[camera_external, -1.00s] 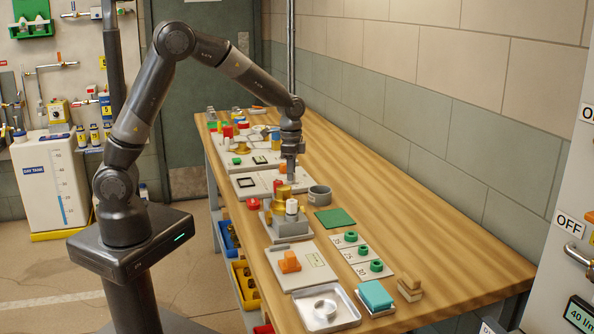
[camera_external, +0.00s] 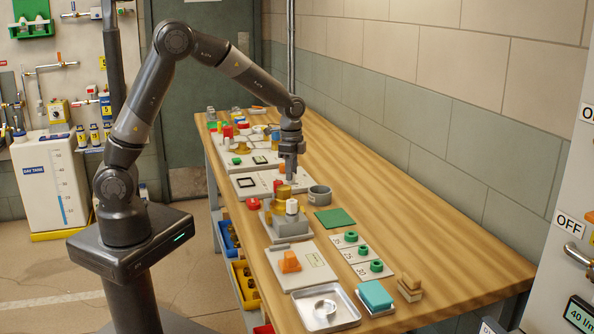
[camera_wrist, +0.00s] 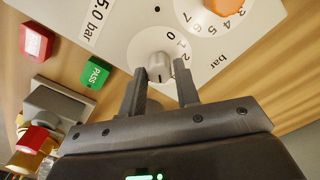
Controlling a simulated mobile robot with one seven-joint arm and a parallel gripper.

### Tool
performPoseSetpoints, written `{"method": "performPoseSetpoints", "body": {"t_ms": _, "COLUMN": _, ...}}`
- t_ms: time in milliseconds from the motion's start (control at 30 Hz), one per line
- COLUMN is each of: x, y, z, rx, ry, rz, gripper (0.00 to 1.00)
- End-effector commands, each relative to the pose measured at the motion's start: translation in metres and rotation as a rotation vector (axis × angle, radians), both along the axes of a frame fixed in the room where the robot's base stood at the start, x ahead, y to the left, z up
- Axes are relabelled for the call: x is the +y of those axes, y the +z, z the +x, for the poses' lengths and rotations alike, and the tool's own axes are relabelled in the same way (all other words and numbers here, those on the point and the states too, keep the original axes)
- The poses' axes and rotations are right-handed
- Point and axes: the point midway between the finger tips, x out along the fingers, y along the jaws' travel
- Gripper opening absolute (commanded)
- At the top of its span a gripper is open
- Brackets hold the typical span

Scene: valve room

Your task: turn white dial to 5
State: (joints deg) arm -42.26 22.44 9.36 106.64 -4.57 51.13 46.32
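The white dial (camera_wrist: 158,66) is a small round knob on a pale panel (camera_wrist: 145,22) in the wrist view, with a dark mark on its near side. Small numbers, 0 to 2 among them, stand to its right. My gripper (camera_wrist: 161,74) is open, its two fingers reaching toward the panel with the knob between their tips. A gap shows at the right finger; contact on the left cannot be told. In the external view my gripper (camera_external: 291,176) points down over the panel on the bench, and the dial itself cannot be made out there.
An orange knob (camera_wrist: 232,5) with its own numbers sits on the same panel. A green PASS block (camera_wrist: 97,73), a red block (camera_wrist: 36,41) and a grey fixture with brass parts stand to the left. The bench's right side (camera_external: 420,235) is largely clear wood.

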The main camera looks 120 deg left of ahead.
Motion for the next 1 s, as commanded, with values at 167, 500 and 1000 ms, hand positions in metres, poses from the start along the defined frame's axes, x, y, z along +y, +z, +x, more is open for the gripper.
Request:
{"method": "performPoseSetpoints", "body": {"t_ms": 167, "x": 0.0, "y": 0.0, "z": 0.0, "rx": 0.001, "ry": 0.0, "rz": -0.001, "gripper": 0.44}}
{"method": "performPoseSetpoints", "body": {"t_ms": 500, "x": 0.0, "y": 0.004, "z": 0.0, "rx": 0.0, "ry": 0.0, "rz": 0.0, "gripper": 0.46}}
{"method": "performPoseSetpoints", "body": {"t_ms": 1000, "x": 0.0, "y": 0.092, "z": 0.0, "rx": -0.002, "ry": 0.0, "rz": 0.001, "gripper": 0.46}}
